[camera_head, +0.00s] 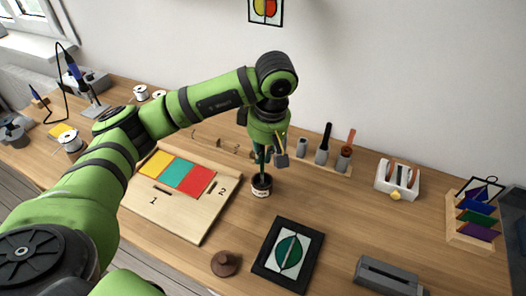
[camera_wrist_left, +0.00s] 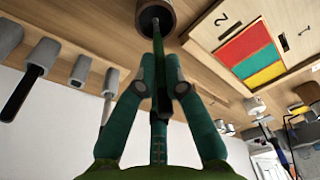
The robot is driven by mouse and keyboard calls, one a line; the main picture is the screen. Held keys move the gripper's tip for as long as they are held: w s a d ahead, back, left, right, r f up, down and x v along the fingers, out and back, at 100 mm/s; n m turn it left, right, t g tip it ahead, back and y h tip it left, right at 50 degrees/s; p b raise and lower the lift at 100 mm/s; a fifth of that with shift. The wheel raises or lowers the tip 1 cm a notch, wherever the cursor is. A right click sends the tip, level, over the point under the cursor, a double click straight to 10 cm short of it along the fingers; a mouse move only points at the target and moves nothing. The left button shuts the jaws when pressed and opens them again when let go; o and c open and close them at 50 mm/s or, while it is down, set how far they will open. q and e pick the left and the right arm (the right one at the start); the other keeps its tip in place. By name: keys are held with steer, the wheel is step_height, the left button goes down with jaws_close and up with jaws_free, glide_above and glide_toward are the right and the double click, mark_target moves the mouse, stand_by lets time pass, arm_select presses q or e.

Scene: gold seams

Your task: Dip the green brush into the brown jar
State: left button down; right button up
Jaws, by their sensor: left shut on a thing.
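The small jar (camera_head: 261,187), dark with a pale label, stands open on the wooden table; its brownish rim and dark mouth show in the wrist view (camera_wrist_left: 155,14). My left gripper (camera_head: 263,156) is above it, pointing down, with its fingers (camera_wrist_left: 160,82) shut on the green brush (camera_wrist_left: 160,135). The brush runs from between the fingers to the jar, and its far end appears to be inside the mouth. The tip is hidden, so its depth cannot be told. The jar looks upright. My right gripper is out of view.
A board with yellow, teal and red panels (camera_head: 174,174) lies left of the jar. A brown lid-like disc (camera_head: 225,263) and a framed green piece (camera_head: 288,255) lie in front. A tool rack (camera_head: 322,162) stands close behind right.

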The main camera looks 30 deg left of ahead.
arm_select(q)
steer(key=shift+f+b, duration=0.4)
steer(key=shift+f, duration=0.05)
stand_by(2.0)
steer(key=shift+r, duration=0.15)
steer(key=shift+r+p, duration=1.55)
steer(key=shift+r, duration=1.35)
